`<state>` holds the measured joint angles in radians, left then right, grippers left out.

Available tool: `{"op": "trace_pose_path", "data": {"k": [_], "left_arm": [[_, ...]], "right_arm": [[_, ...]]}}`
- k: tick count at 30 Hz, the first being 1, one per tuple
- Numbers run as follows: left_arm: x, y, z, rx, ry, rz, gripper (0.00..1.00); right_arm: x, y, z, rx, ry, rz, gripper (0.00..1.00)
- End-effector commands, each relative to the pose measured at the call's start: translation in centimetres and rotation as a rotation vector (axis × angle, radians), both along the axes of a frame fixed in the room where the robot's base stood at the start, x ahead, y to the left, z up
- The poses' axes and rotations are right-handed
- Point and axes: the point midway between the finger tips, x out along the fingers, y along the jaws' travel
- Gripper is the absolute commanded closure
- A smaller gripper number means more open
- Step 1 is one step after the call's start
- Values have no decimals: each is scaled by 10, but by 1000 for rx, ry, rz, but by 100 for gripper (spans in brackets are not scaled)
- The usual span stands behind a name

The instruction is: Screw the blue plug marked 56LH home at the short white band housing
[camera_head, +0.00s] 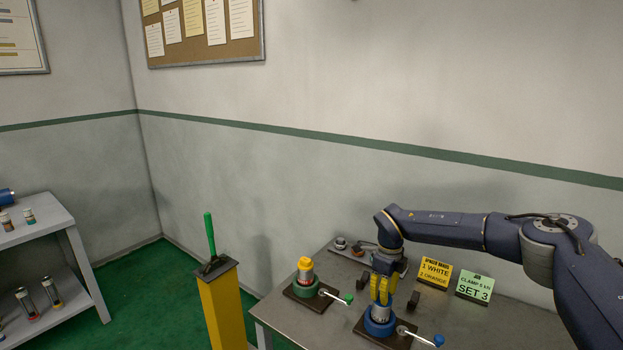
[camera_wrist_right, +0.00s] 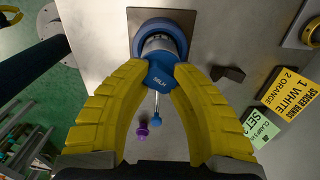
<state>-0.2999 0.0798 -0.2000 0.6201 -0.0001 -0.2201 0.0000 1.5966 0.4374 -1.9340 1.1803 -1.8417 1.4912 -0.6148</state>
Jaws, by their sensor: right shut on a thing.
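My right gripper (camera_head: 381,290) comes down over the housing in the blue vise (camera_head: 380,325). Its yellow fingers are shut on the blue plug (camera_wrist_right: 160,73), whose top carries small pale lettering ending in LH. The fingertips sit on both sides of the plug. The short silver-white housing (camera_head: 381,312) stands upright in the vise's blue ring. It also shows in the wrist view (camera_wrist_right: 158,43), with the plug at its mouth. How deep the plug sits, I cannot tell. My left gripper is not in view.
A green vise (camera_head: 306,289) holds a housing with a yellow-orange top (camera_head: 305,264). Vise handles stick out with green and blue knobs (camera_head: 438,340). Yellow (camera_head: 435,271) and green (camera_head: 474,287) sign cards stand at right. A yellow post with a green lever (camera_head: 209,235) stands left of the table.

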Motion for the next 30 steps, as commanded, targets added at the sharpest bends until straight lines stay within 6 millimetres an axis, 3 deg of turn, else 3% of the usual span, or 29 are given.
{"op": "trace_pose_path", "data": {"k": [11, 24, 30], "left_arm": [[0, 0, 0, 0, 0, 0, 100], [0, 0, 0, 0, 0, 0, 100], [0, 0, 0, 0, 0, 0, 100]], "right_arm": [[0, 0, 0, 0, 0, 57, 100], [0, 0, 0, 0, -1, 533, 100], [0, 0, 0, 0, 0, 673, 100]]}}
